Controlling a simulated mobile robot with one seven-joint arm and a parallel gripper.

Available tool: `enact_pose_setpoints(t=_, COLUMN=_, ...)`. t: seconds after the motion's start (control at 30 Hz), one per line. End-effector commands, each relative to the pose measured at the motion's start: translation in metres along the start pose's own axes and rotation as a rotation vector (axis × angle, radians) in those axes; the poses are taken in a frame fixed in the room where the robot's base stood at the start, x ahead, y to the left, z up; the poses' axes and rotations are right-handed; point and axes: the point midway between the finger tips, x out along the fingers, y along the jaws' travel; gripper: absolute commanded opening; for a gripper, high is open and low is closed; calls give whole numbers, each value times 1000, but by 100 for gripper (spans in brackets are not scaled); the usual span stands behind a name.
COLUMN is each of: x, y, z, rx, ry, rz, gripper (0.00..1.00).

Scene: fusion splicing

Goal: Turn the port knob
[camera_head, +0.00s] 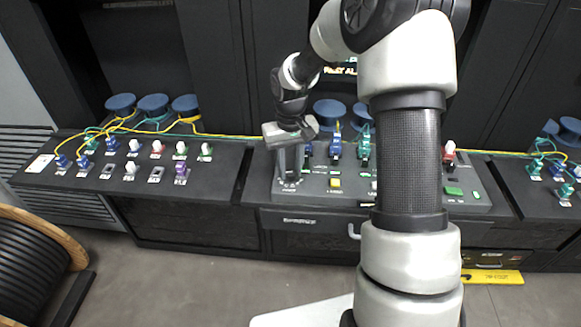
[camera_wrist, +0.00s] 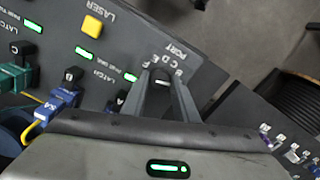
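The port knob (camera_wrist: 162,78) is a small dark knob on the sloped grey panel. Lettering and the word PORT are printed around it in the wrist view. My gripper (camera_wrist: 162,88) points down at the panel with one finger on each side of the knob. In the head view my gripper (camera_head: 290,176) is at the panel's left end, its fingertips down at the PORT dial marks. The fingers largely hide the knob there. Whether the fingers touch the knob or stand slightly apart from it, I cannot tell.
A yellow LASER button (camera_wrist: 92,26) and green-lit latch labels are near the knob. Blue (camera_wrist: 58,102) and green (camera_wrist: 15,78) connectors stand close to my gripper. A left panel (camera_head: 222,180) holds several connectors and yellow cables. A cable spool (camera_head: 40,255) stands at the lower left.

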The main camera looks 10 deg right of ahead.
Motion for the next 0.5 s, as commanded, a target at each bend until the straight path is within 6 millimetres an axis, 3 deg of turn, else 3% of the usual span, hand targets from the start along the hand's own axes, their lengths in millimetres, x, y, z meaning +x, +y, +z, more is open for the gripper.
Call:
enact_pose_setpoints(t=0.1, x=0, y=0, z=0, rx=0, ry=0, rz=0, gripper=4)
enact_pose_setpoints(t=0.5, x=-1, y=0, z=0, rx=-93, ry=0, rz=0, gripper=4)
